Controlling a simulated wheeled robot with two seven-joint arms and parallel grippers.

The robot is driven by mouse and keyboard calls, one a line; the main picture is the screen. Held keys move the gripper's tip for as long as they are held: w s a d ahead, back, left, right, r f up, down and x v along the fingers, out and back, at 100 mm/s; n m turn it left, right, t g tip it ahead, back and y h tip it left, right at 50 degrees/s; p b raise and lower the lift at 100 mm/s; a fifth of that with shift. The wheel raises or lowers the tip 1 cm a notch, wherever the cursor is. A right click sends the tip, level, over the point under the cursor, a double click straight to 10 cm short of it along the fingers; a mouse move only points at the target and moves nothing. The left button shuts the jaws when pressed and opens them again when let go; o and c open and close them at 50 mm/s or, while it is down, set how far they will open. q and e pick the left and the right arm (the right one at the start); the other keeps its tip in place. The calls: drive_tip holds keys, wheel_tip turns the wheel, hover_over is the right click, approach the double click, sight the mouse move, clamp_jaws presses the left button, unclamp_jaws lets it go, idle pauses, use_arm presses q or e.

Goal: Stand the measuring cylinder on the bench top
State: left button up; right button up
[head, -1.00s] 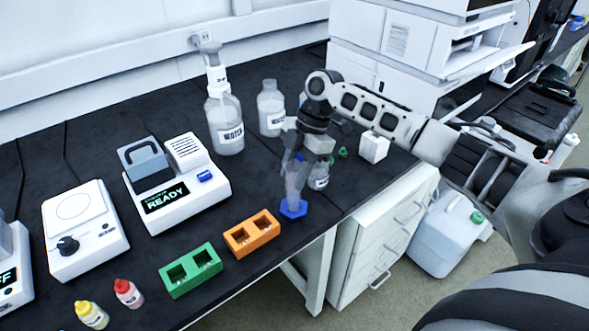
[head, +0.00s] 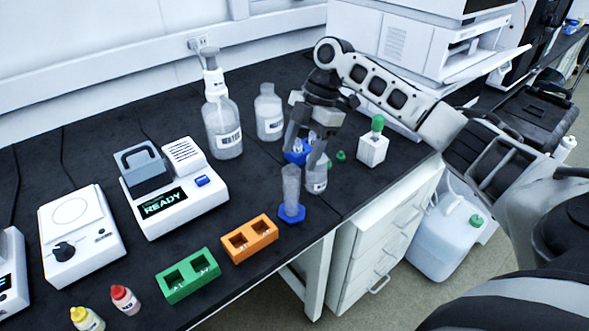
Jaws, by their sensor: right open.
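The measuring cylinder (head: 291,186) is clear with a blue hexagonal foot (head: 291,214). It stands upright on the black bench top (head: 240,285), near the front edge and right of the orange block. My right gripper (head: 303,158) is open, above and behind the cylinder and apart from it as far as I can tell. Its fingers overlap a blue object and a small labelled bottle (head: 316,182) behind. My left gripper is not in view.
An orange block (head: 250,240) and a green block (head: 187,276) lie left of the cylinder. Large bottles (head: 223,130) (head: 269,115) stand behind. The bench's front edge is close.

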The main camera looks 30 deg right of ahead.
drive_tip(key=v, duration=0.5)
drive_tip(key=shift+d+r, duration=0.1)
drive_tip(key=shift+r, duration=0.2)
